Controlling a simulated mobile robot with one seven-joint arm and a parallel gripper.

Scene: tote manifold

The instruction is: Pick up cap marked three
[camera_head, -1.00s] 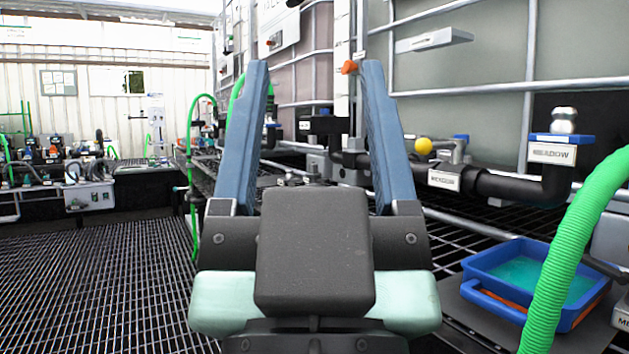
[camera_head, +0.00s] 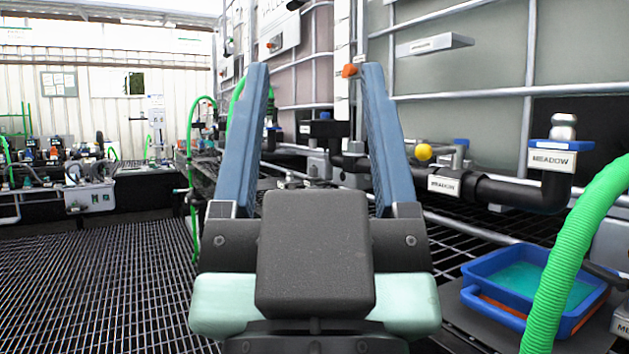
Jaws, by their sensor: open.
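My gripper (camera_head: 315,75) fills the middle of the head view, its two blue fingers spread wide and pointing up and away. It is open, with nothing between the fingertips. I cannot make out a cap marked three anywhere. A silver knob-like fitting (camera_head: 563,127) stands on a blue plate above a label reading MEADOW at the right; no number shows on it.
A black pipe (camera_head: 510,191) with a yellow ball (camera_head: 423,152) above it runs along the right. A blue tray (camera_head: 490,313) of teal liquid sits at lower right, behind a green hose (camera_head: 567,270). Caged tanks (camera_head: 460,80) stand behind. The grated floor (camera_head: 100,270) at left is clear.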

